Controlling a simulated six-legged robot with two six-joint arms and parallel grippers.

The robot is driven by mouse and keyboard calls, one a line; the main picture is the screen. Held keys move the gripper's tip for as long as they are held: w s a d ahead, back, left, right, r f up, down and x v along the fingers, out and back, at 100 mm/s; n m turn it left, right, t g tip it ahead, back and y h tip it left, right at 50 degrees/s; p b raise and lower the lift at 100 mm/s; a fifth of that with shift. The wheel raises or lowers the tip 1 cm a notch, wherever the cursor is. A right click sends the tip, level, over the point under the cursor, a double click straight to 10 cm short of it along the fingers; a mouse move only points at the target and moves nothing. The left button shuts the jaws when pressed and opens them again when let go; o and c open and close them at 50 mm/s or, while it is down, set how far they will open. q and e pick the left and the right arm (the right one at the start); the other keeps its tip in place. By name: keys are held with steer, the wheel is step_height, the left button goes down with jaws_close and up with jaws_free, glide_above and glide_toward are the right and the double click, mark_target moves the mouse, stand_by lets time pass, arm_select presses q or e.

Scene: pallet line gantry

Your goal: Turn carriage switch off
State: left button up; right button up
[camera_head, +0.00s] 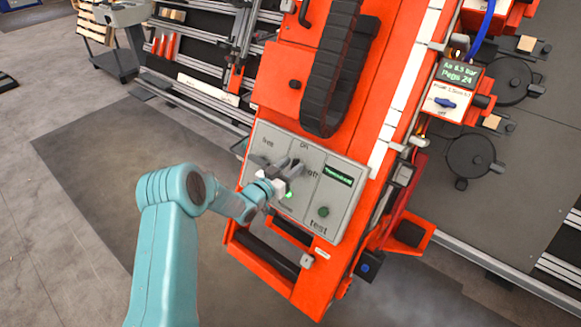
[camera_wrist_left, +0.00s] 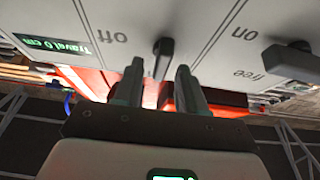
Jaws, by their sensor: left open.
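The grey control panel (camera_head: 345,205) is on the orange carriage, with labels on, off, free and test. My left gripper (camera_head: 288,168) is in front of it and covers part of the switch area. In the left wrist view the panel appears upside down. A dark switch knob (camera_wrist_left: 163,56) stands between the off and on labels. My left gripper (camera_wrist_left: 160,72) is open, its two fingers on either side of the knob's line; I cannot tell whether they touch it. A second dark lever (camera_wrist_left: 290,62) is beside the free label. My right gripper is not in view.
The panel has a lit green display (camera_head: 338,175), reading Travel 0 cm in the wrist view, and a green button (camera_head: 323,212). A black cable chain (camera_head: 335,75) runs above. A blue-knobbed box (camera_head: 450,100) is to the right. Grey floor (camera_head: 60,180) lies open at left.

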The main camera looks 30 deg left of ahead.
arm_select(q)
steer(key=shift+w, duration=0.2)
jaws_close()
